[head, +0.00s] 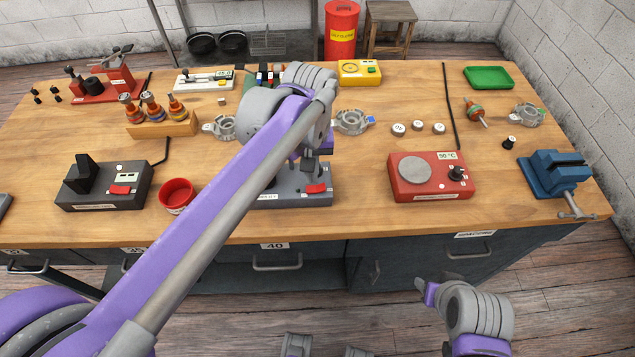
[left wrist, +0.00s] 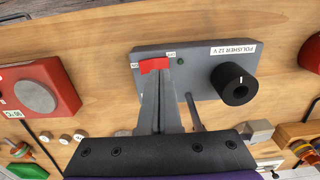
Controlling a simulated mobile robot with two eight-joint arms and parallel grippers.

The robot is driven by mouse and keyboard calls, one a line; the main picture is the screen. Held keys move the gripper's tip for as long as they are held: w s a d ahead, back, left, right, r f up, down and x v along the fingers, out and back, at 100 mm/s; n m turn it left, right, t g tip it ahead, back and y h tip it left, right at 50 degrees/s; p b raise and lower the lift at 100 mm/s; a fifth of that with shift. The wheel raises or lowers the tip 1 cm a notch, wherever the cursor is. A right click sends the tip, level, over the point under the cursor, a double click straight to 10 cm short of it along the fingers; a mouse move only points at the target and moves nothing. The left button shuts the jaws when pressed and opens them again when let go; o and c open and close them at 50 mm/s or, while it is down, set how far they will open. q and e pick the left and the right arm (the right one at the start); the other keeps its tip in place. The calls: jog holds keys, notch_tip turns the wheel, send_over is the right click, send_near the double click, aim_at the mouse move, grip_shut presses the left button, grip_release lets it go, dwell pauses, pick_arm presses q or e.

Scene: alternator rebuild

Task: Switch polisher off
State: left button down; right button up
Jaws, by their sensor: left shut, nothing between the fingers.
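The polisher is a grey box (head: 290,197) at the front middle of the bench, partly hidden behind my left arm in the head view. In the left wrist view the polisher (left wrist: 203,60) shows its "POLISHER 12 V" label, a black cylinder (left wrist: 232,86) and a red rocker switch (left wrist: 154,65) between two small white labels. The red switch also shows in the head view (head: 315,188). My left gripper (left wrist: 157,76) is shut and empty, its fingertips at the switch's edge; I cannot tell whether they touch. My right gripper (head: 424,289) is low in front of the bench, its fingers unclear.
A red hot plate (head: 430,190) stands right of the polisher. A red bowl (head: 177,194) and a dark grey device with a red switch (head: 104,190) stand left. A blue vise (head: 556,174) is at the right edge. Bench between polisher and hot plate is clear.

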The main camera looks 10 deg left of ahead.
aim_at(312, 189)
pick_arm(q)
notch_tip(312, 189, up, 4)
jog(key=p, duration=0.2)
jog(key=shift+r+p, duration=0.2)
jog(key=shift+p, duration=0.1)
dwell(0.4)
jog(key=s+a+f+m+t, duration=0.1)
jog(key=s+a+f+t, duration=0.1)
jog(key=s+f, duration=0.3)
jog(key=s+a+f+m+t, duration=0.2)
jog(key=s+a+f+t, duration=0.1)
jog(key=s, duration=0.6)
notch_tip(312, 189, down, 3)
jog(key=shift+a+r, duration=0.15)
jog(key=shift+a, duration=0.65)
